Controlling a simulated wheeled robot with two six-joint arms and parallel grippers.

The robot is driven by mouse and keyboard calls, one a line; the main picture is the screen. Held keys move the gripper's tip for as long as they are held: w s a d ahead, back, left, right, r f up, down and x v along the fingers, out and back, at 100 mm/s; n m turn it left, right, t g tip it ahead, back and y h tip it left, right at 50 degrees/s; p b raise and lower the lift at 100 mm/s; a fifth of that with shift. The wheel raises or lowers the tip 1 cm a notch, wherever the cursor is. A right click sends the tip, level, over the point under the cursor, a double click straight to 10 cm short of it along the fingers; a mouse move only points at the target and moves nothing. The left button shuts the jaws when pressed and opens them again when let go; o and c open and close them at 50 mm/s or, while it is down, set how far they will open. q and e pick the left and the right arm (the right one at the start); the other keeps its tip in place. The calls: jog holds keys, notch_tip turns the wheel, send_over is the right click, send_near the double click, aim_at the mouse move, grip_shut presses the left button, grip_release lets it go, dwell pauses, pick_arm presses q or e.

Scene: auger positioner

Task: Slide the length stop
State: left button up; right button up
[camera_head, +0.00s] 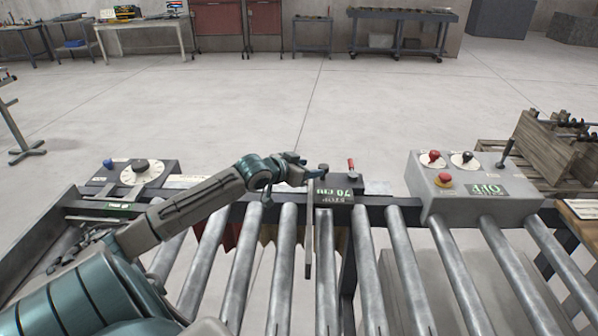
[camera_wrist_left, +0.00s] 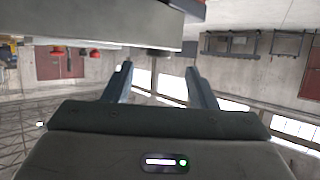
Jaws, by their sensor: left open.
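The length stop (camera_head: 336,190) is a small dark box on the rail behind the rollers, with a lit readout that looks like "STOP 70 CM". A thin upright plate (camera_head: 309,240) hangs from its left side over the rollers. A black knob (camera_head: 323,169) and a red-handled lever (camera_head: 351,166) stand on it. My left gripper (camera_head: 303,166) is just left of the black knob, very close to it; I cannot tell whether they touch. In the left wrist view its fingers (camera_wrist_left: 160,70) are apart with nothing seen between them. My right gripper is not in view.
A grey control box (camera_head: 470,185) with red and black knobs stands on the rail to the right. A dark box with a dial (camera_head: 140,172) sits at the left. Metal rollers (camera_head: 400,260) run in front. Crates (camera_head: 545,150) stand far right.

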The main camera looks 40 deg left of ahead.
pick_arm(q)
jog(key=shift+v, duration=1.9)
jog(key=shift+d, duration=0.1)
